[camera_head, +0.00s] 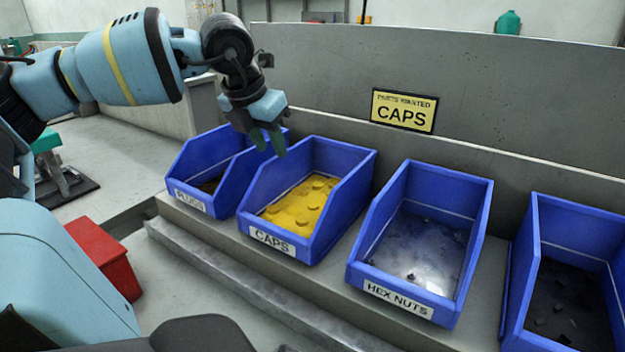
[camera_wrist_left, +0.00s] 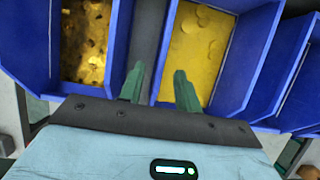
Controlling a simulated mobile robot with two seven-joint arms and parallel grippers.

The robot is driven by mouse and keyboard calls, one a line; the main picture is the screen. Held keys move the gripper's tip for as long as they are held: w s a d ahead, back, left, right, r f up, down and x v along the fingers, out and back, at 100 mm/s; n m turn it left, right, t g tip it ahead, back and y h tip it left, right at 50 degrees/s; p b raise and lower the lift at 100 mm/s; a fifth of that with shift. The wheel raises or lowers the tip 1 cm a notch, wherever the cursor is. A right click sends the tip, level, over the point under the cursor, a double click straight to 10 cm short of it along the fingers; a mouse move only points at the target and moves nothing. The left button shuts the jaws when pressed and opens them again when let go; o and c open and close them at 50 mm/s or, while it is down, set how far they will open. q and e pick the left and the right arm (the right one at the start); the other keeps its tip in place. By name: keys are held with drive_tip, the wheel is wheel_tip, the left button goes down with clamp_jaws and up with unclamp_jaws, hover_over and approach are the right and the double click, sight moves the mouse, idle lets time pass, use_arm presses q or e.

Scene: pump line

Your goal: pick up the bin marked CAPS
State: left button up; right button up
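The blue bin marked CAPS (camera_head: 343,205) stands upright on the grey ledge, with yellow caps (camera_head: 300,205) inside and a white label on its front. The bin also shows in the left wrist view (camera_wrist_left: 238,66). My left gripper (camera_head: 268,141) hangs above the bin's rear left corner, beside the PLUGS bin. Its two green fingers are apart with nothing between them. In the left wrist view the fingers (camera_wrist_left: 160,76) point towards the grey gap and the near bin wall. Whether they touch the bin cannot be told. My right gripper is in neither view.
The PLUGS bin (camera_head: 188,166) stands close on the left, the HEX NUTS bin (camera_head: 458,200) on the right, and another blue bin (camera_head: 572,228) at the far right. A grey panel with a yellow CAPS sign (camera_head: 404,111) rises behind. A red box (camera_head: 103,258) is at lower left.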

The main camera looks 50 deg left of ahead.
use_arm(q)
drive_tip(key=x, duration=0.6)
drive_tip(key=shift+w, duration=0.2)
clamp_jaws()
drive_tip(key=shift+r, duration=0.1)
idle(1.3)
